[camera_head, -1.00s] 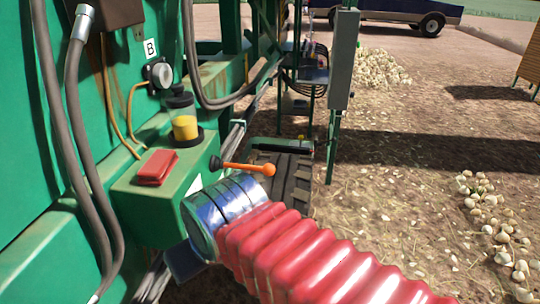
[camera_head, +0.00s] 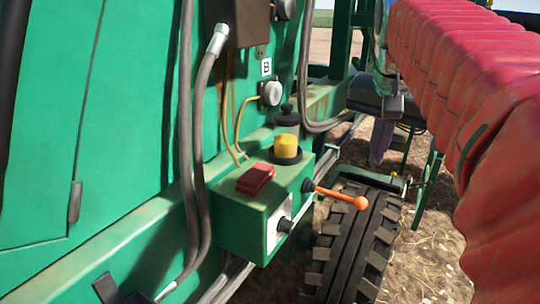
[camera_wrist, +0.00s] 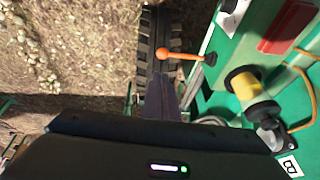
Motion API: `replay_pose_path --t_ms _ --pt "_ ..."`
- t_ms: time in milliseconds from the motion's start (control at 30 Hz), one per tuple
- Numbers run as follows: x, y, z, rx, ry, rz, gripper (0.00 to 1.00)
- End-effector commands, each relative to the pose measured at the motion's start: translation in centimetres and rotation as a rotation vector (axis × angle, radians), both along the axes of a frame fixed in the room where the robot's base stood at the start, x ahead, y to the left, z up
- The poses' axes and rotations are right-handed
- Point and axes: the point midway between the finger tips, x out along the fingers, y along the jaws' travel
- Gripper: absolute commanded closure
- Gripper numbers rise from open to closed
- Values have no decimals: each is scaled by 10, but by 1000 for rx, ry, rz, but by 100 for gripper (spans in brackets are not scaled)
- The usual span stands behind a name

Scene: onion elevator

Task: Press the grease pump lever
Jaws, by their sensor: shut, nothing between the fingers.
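The grease pump is a green box (camera_head: 240,222) on the green machine's side. Its lever (camera_head: 342,196) has an orange handle with a rounded end and sticks out to the right from a dark pivot. A clear reservoir with yellow grease (camera_head: 286,145) stands on the box. My gripper (camera_head: 381,145) points down beyond and above the lever's end in the head view, its fingers together. In the wrist view the shut, dark fingers (camera_wrist: 162,85) lie just below the orange lever (camera_wrist: 165,53), with no clear contact. The grease reservoir (camera_wrist: 245,85) is to their right.
A red block (camera_head: 255,178) lies on the box. A black tyre (camera_head: 350,245) is below the lever. Grey hoses (camera_head: 200,150) hang along the machine at left. Green frame parts (camera_head: 430,180) stand behind. Bare ground (camera_wrist: 75,50) is left of the fingers in the wrist view.

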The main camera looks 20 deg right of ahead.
Motion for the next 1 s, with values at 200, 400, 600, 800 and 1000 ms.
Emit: replay_pose_path --t_ms 200,400,600,800,1000 --pt "0 -2 1 1 1 -5 100" --pt "0 -1 -1 1 1 -4 100" --pt "4 -5 -14 2 3 -3 100" --pt "12 -12 -41 2 3 -4 100" --pt "20 -19 -70 2 3 -4 100"
